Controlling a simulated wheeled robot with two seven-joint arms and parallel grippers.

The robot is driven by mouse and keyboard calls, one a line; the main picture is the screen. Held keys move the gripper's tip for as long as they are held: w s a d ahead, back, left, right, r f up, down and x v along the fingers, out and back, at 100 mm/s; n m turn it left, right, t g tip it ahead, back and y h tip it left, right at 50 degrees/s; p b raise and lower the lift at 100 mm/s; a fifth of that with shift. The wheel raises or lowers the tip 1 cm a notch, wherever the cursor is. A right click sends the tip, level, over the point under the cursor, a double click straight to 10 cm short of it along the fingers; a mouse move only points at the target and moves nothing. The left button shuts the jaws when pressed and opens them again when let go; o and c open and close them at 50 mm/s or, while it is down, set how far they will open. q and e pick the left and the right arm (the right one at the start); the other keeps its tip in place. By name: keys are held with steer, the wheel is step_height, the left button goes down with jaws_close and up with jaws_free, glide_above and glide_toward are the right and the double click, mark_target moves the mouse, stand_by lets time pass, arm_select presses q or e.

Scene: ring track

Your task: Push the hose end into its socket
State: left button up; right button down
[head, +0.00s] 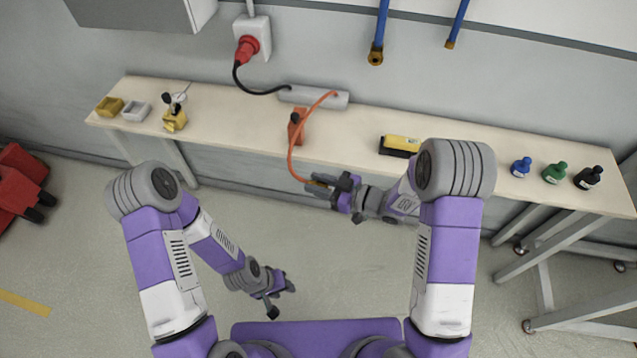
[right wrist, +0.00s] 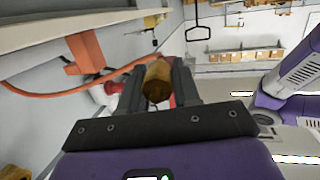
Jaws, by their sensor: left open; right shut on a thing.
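An orange hose (head: 296,145) runs from a grey block (head: 330,96) at the back of the bench, over the front edge, to my right gripper (head: 322,186). My right gripper is shut on the brass hose end, in front of the bench edge. The right wrist view shows the brass hose end (right wrist: 157,80) between the fingers. An orange block (head: 297,127) with a dark part on it stands on the bench, apart from the hose end; it may be the socket, but I cannot tell. My left gripper (head: 281,298) is open and empty, low over the floor.
The pale bench (head: 235,124) runs along the wall. A yellow-and-black item (head: 400,146) lies near its front edge. Small bottles (head: 554,173) stand at the right; yellow and white pieces (head: 135,110) are at the left. A red plug (head: 247,49) with a black cable sits in the wall outlet.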

mark_target(323, 184)
steer(key=r+m+t+h, duration=0.1)
steer(key=m+t+h, duration=0.1)
steer(key=r+m+t+h, duration=0.2)
steer(key=w+a+r+m+t+h, duration=0.1)
steer(key=r+m+t+h, duration=0.1)
steer(key=shift+r+m+t, duration=0.15)
steer(key=shift+m+t, duration=0.15)
steer(key=shift+t, duration=0.1)
steer(key=r+m+h, duration=0.1)
steer(key=r+m+t+h, duration=0.1)
steer(key=h, duration=0.1)
steer(key=m+h, duration=0.1)
steer(key=h, duration=0.1)
steer(key=shift+w+a+r+m+t, duration=0.25)
steer(key=shift+r+m+t, duration=0.05)
steer(key=shift+r+t, duration=0.1)
steer(key=shift+w+r+m+h, duration=0.1)
steer(key=shift+r+m+h, duration=0.4)
steer(key=shift+h, duration=0.4)
steer(key=shift+w+r+m+h, duration=0.1)
steer(key=shift+r+m+h, duration=0.2)
steer(key=shift+m+h, duration=0.5)
steer(key=shift+n, duration=0.3)
